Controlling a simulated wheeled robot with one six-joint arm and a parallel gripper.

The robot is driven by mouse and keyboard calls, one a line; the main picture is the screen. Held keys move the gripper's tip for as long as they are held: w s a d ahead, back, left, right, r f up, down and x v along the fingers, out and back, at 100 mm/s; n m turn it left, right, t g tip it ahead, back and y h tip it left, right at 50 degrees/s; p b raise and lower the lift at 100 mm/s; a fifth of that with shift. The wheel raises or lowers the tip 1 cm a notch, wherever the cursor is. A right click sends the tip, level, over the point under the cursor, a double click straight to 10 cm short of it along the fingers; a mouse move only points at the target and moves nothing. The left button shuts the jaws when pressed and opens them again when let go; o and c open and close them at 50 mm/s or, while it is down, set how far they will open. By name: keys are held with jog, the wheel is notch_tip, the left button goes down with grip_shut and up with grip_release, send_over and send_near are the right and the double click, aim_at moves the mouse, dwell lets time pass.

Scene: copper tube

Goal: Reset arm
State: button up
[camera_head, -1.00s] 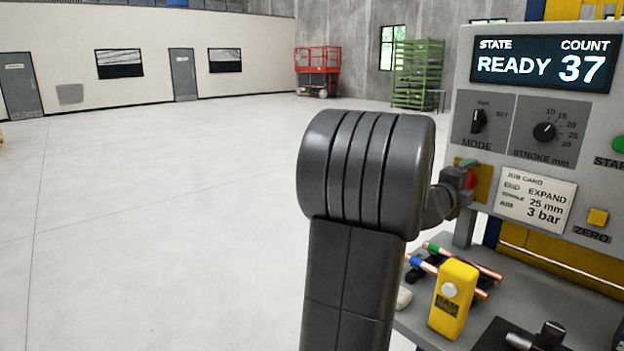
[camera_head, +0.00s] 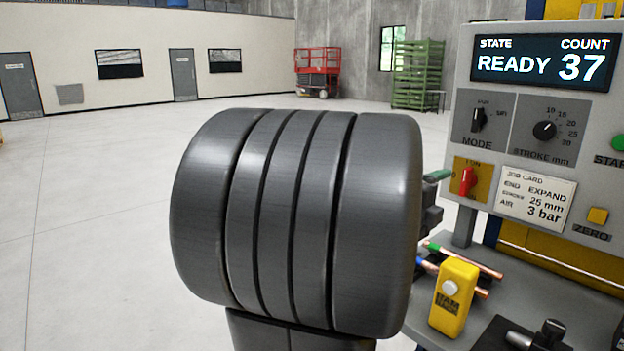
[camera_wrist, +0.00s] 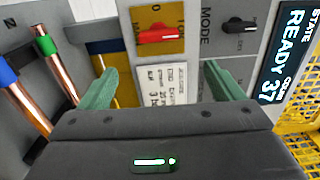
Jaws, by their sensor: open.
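My gripper (camera_wrist: 158,88) is open and empty, its two green fingertips apart in the wrist view. In the head view my large dark arm joint hides most of it; a green fingertip (camera_head: 437,175) shows at the joint's right edge. The gripper faces the control panel (camera_head: 545,100). A red switch handle (camera_head: 467,181) on a yellow plate stands upright toward the ON mark, clear of the fingers. It also shows in the wrist view (camera_wrist: 158,37). The screen (camera_head: 543,58) reads READY and 37.
Copper tubes with green and blue bands (camera_head: 478,262) lie on the grey bench (camera_head: 520,295) below the panel. A yellow block with a white button (camera_head: 453,297) stands beside them. A black clamp-like part (camera_head: 545,336) is at the front. Open floor (camera_head: 100,220) lies to the left.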

aim_at(463, 181)
jog(key=x, duration=1.3)
jog(key=shift+w+d+f, duration=0.1)
jog(key=shift+w+d, duration=0.1)
jog(key=shift+d, duration=0.15)
jog(key=shift+w+d+r+n+p, duration=0.2)
jog(key=shift+n+p, duration=0.3)
jog(key=shift+p, duration=0.35)
jog(key=shift+s+a+r+n+p, duration=0.15)
jog(key=shift+a+n+p, duration=0.1)
jog(key=shift+n+p, duration=0.75)
jog(key=n+p, duration=0.3)
jog(key=n, duration=0.2)
jog(key=n+p, duration=0.5)
jog(key=shift+r+n, duration=0.1)
jog(key=shift+n, duration=0.2)
jog(key=n+p, duration=0.2)
jog(key=p, duration=0.1)
jog(key=shift+n, duration=0.3)
jog(key=shift+n+p, duration=0.5)
jog(key=shift+p, duration=0.15)
jog(key=shift+f, duration=0.2)
jog(key=shift+a+r, duration=0.1)
